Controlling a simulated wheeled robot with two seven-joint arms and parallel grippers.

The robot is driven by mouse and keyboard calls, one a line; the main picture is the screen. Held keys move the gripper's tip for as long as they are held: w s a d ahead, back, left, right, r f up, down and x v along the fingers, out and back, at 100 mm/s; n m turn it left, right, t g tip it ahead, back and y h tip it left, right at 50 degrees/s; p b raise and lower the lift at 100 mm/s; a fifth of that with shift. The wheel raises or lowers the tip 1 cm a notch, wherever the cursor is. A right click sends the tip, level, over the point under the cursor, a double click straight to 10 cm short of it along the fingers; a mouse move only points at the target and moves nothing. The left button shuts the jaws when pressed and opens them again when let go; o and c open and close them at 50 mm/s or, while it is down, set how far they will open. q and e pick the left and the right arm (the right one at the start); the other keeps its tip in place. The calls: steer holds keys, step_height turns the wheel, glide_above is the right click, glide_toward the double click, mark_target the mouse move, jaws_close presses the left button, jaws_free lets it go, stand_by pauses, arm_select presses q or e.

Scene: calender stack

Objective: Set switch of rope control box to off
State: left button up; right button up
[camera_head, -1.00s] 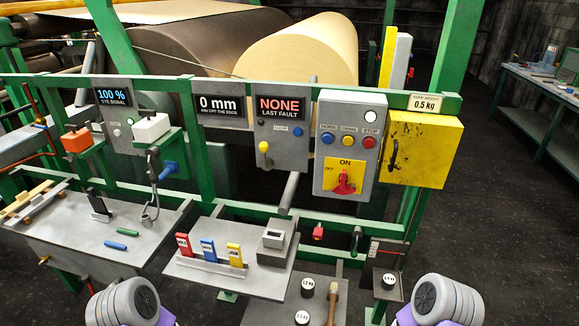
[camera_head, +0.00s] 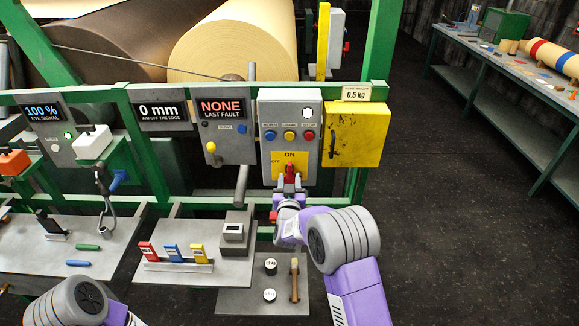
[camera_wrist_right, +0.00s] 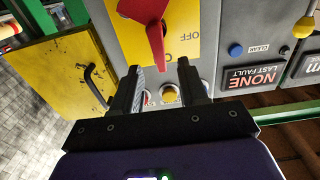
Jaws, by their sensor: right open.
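The rope control box is a grey box (camera_head: 306,103) with a lamp, three round buttons and a yellow plate (camera_head: 276,160) marked ON and OFF. Its red switch handle (camera_head: 289,171) points up toward ON. In the right wrist view the picture is upside down, and the red handle (camera_wrist_right: 152,28) points at the ON side, with OFF beside it. My right gripper (camera_head: 289,182) is in front of the switch. Its fingers (camera_wrist_right: 158,66) are open and empty, with the handle's tip near the gap between them; contact cannot be told. My left gripper is out of view; only its arm shows.
A yellow box (camera_head: 357,135) with a dark handle adjoins the control box on the right. A grey fault panel (camera_head: 229,146) is on the left. Below are a shelf with coloured tags (camera_head: 172,253) and a weight tray (camera_head: 237,299). Open floor lies to the right.

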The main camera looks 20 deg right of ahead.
mark_target(289, 171)
steer(key=shift+x, duration=3.1)
steer(key=shift+f, duration=0.15)
jaws_close()
